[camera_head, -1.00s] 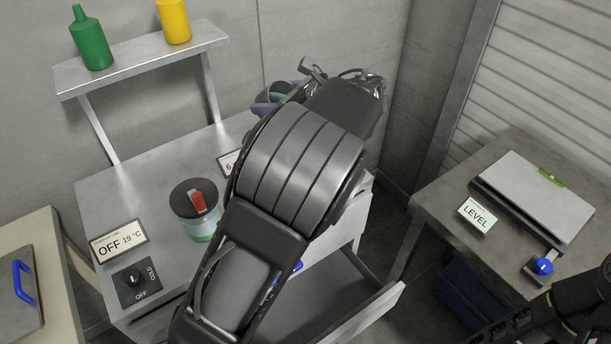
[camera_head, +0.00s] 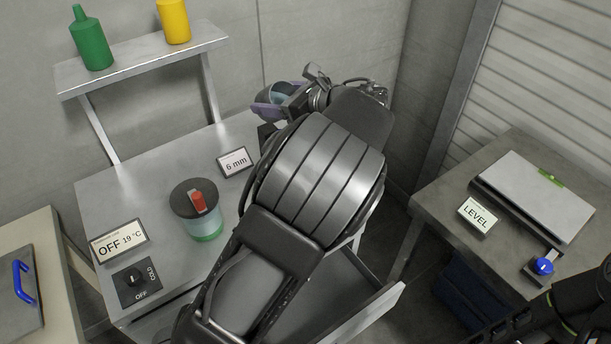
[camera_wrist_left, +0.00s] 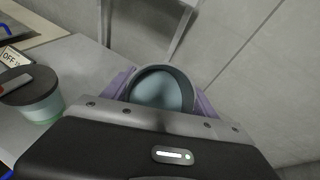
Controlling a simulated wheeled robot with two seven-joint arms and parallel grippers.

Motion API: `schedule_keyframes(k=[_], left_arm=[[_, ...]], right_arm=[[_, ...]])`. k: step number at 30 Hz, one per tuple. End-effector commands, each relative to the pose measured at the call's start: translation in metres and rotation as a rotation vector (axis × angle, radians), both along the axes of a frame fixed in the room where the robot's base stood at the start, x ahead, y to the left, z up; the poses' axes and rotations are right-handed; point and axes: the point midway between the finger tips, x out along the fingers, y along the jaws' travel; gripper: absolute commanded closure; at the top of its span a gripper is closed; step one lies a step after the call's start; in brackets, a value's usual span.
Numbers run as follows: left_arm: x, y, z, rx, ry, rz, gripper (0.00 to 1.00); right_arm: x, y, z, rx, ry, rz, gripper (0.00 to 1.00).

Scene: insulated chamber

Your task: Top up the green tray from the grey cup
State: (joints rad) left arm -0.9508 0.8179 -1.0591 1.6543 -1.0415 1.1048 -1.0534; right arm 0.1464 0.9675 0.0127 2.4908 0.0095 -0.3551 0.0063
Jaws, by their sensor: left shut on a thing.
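My left gripper (camera_head: 272,104) is at the far edge of the steel bench, its purple fingers on either side of the grey cup (camera_wrist_left: 160,88). It is shut on the cup and holds it up near the wall. In the left wrist view the cup's round mouth faces the camera and pale teal contents show inside. In the head view the cup (camera_head: 268,94) is small and partly covered by the fingers. I cannot make out the green tray; my left arm covers part of the bench. My right arm shows dark at the bottom right, its jaws unclear.
A teal jar (camera_head: 206,231) with a dark lid and red handle stands on the bench (camera_head: 150,180), near a "6 mm" sign (camera_head: 235,162) and an "OFF 19 °C" sign (camera_head: 120,241). A shelf (camera_head: 140,60) holds green and yellow bottles. A side table (camera_head: 440,205) stands right.

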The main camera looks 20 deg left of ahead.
Motion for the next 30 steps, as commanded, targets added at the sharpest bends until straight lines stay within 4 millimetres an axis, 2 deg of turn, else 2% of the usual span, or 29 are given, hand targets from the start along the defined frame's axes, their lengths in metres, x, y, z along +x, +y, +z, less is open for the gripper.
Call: schedule_keyframes(k=[15, 30], left_arm=[[-0.0002, -0.0023, 0.0067, 0.102, -0.028, -0.002, 0.81], [-0.0009, -0.0039, 0.0024, 0.184, -0.050, 0.000, 0.81]], right_arm=[[0.0000, 0.0000, 0.0000, 0.000, 0.000, 0.000, 0.64], [0.0000, 0.0000, 0.0000, 0.000, 0.000, 0.000, 0.64]])
